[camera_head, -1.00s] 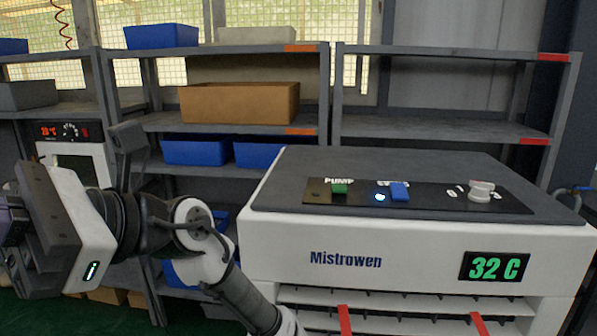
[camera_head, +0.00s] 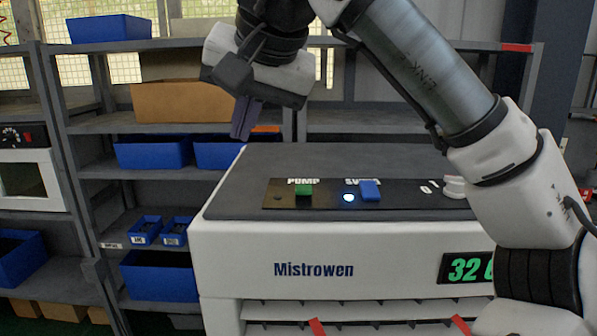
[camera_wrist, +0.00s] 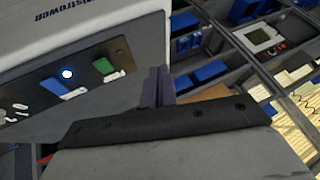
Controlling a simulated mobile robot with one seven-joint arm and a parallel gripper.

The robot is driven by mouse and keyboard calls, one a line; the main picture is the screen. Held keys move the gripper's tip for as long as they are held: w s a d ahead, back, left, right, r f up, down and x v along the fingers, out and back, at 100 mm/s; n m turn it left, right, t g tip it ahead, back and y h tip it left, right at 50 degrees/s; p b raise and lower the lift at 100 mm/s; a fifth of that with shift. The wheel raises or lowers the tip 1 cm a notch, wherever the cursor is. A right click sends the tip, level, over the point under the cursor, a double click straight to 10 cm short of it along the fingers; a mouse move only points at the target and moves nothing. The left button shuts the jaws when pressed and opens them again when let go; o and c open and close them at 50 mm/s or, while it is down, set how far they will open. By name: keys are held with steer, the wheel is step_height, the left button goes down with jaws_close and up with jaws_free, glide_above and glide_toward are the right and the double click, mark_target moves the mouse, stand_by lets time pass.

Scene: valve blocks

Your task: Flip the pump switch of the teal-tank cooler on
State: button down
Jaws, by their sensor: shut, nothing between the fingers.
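The white cooler (camera_head: 250,245) has a dark top and the name Mistrowen; no teal tank shows. Its black panel (camera_head: 325,201) holds a green switch (camera_head: 304,188) under the label PUMP. The dot left of it is dark. A blue switch (camera_head: 369,190) sits to its right beside a lit blue-white light (camera_head: 348,197). The wrist view also shows the green switch (camera_wrist: 104,66) and the blue switch (camera_wrist: 54,86). My gripper (camera_head: 240,136) is shut and empty, fingers down, above and behind the panel's left end. The fingers also show in the wrist view (camera_wrist: 158,84).
A grey knob (camera_head: 455,187) on the panel is partly covered by my arm. The green display (camera_head: 467,268) is partly covered too. Shelves (camera_head: 110,127) with blue bins (camera_head: 152,152) and a brown box (camera_head: 185,103) stand behind. Another white machine (camera_head: 25,180) stands at left.

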steer(key=d+r+t+h, duration=0.1)
steer(key=d+r+h, duration=0.2)
steer(key=d, duration=0.4)
steer(key=shift+w+d+m+h, duration=0.3)
steer(key=shift+w+m+h, duration=0.1)
steer(key=shift+h, duration=0.2)
steer(key=shift+r, duration=0.1)
